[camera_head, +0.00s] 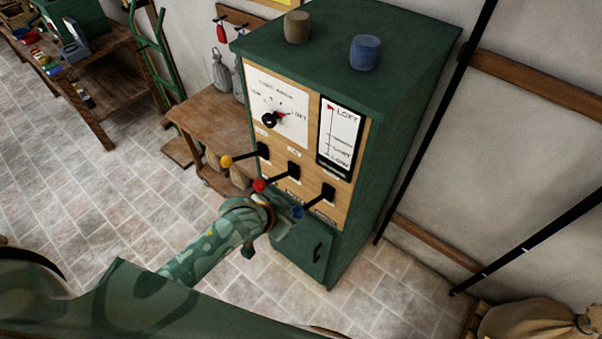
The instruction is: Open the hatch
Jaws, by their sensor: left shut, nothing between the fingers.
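A tall green cabinet (395,110) with a wooden front panel stands against the wall. Low on its front is a small green door (296,254) with a black upright handle (318,253); it looks closed. No other hatch is clearly seen. Three black levers stick out above the door, with a yellow knob (226,161), a red knob (260,185) and a blue knob (298,212). My left gripper (284,228) is shut and empty, just left of and below the blue knob, in front of the door's upper part. Whether it touches the knob cannot be told. My right gripper is not in view.
The panel has a dial (276,115) and a tall gauge (340,138). Two small cylinders, brown (297,27) and blue (365,52), stand on top. A wooden bench (215,130) is left of the cabinet, a sack (530,320) lower right. The tiled floor in front is clear.

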